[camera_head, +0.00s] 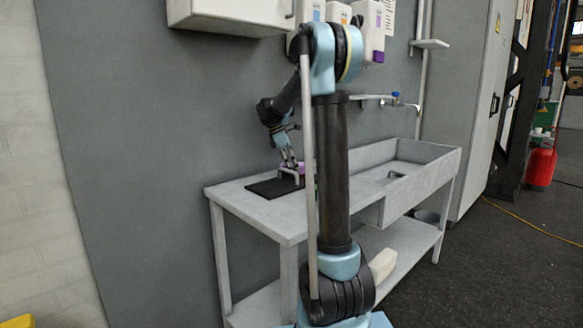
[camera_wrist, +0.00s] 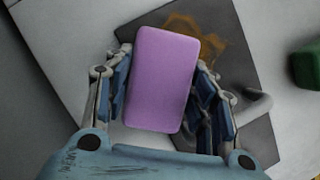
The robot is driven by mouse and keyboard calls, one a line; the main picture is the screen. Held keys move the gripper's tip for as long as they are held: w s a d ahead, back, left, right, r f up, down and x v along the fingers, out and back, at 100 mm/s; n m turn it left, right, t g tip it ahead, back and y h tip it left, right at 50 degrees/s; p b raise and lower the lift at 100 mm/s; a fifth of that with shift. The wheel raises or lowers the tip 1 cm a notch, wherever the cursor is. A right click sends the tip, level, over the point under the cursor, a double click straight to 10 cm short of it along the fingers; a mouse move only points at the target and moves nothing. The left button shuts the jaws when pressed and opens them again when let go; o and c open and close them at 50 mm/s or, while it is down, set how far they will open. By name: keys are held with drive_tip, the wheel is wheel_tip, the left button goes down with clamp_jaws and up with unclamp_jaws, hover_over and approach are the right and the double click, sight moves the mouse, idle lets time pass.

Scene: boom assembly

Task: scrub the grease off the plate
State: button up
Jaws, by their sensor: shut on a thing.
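My gripper (camera_wrist: 163,92) is shut on a purple block-shaped sponge (camera_wrist: 163,75), with fingers along both of its long sides. The sponge is held over a dark flat plate (camera_wrist: 245,70); I cannot tell whether it touches it. A brown grease smear (camera_wrist: 205,38) shows on the plate past the sponge's top right corner, partly hidden by the sponge.
A green block (camera_wrist: 306,68) lies right of the plate. The bench (camera_head: 262,217) has a sink basin (camera_head: 425,175) at its right and a tap (camera_head: 395,101) above. A wall cabinet (camera_head: 232,15) hangs above.

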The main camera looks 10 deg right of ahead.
drive_tip(key=shift+f, duration=0.35)
